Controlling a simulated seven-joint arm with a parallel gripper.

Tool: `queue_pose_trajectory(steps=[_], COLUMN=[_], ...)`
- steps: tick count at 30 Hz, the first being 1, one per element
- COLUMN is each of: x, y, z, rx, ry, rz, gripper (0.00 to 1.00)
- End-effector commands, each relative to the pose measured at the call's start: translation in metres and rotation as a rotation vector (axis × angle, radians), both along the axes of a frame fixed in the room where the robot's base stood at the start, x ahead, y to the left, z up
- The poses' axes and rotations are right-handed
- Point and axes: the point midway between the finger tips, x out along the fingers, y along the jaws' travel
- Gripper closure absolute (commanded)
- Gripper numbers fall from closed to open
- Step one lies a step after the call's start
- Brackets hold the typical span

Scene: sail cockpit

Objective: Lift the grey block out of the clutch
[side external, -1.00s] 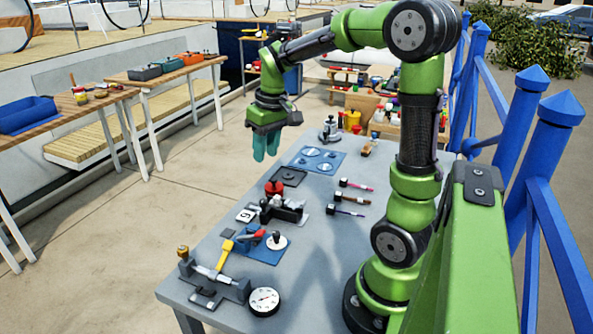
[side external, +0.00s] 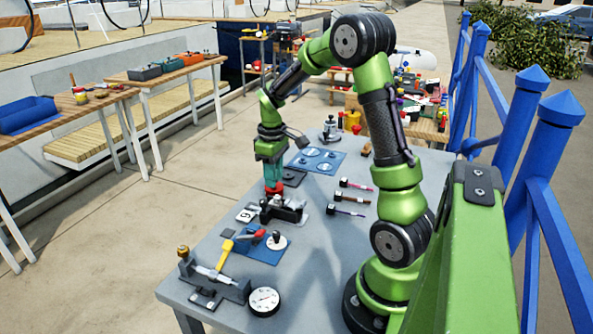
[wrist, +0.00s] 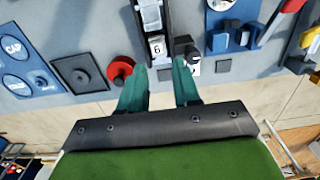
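The clutch (side external: 286,212) is a dark fixture near the middle of the table. I cannot tell which grey part is the block. My gripper (side external: 272,186) points down beside the clutch's far end, close to the red round part. In the wrist view its teal fingers (wrist: 160,72) stand apart with nothing seen held between them. The fingertips' height above the clutch is unclear.
A red round knob (wrist: 120,70) is close to the left finger. A black lever part (wrist: 187,62) is by the right finger. A dark square plate (wrist: 80,73) and a blue panel (side external: 316,160) lie farther back. Several handled tools (side external: 352,198) lie to the right.

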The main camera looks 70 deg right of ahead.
Motion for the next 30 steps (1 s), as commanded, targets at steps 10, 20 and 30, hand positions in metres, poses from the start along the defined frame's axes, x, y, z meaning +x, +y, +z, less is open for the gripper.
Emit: queue_pose_trajectory(steps=[10,20,30], x=[-0.002,-0.001,-0.001], y=[-0.002,-0.003,-0.003], z=[-0.035,-0.061,-0.06], rx=[0.002,-0.001,-0.001], ry=[0.004,-0.001,-0.001], rz=[-0.001,0.0,0.0], gripper=[0.68,0.68,1.0])
